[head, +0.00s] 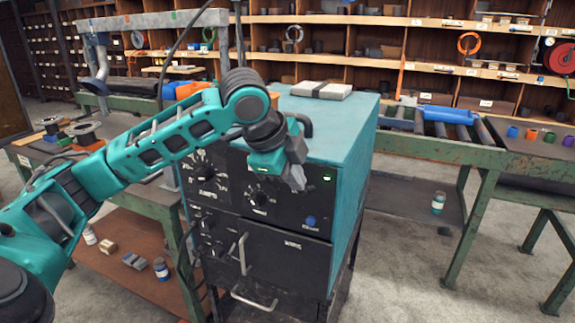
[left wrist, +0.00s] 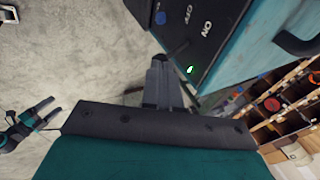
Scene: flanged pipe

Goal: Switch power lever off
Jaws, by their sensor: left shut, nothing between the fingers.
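The power unit is a teal box (head: 345,125) with a black front panel (head: 225,213). A green light (head: 327,178) is lit at its upper right; it also glows in the left wrist view (left wrist: 190,69), near the ON and OFF labels. A thin dark lever (left wrist: 178,50) seems to stick out beside the light, close to my fingertips; contact cannot be told. My left gripper (head: 297,178) is shut and empty in front of the panel's upper right, and it hides part of it. My right gripper (left wrist: 47,111) shows small in the left wrist view, fingers apart.
A blue button (head: 311,221), dials and metal handles (head: 243,253) are on the panel. A grey block (head: 320,90) lies on top of the box. Green workbenches (head: 450,150) stand at both sides, shelves behind. The floor at right is mostly clear.

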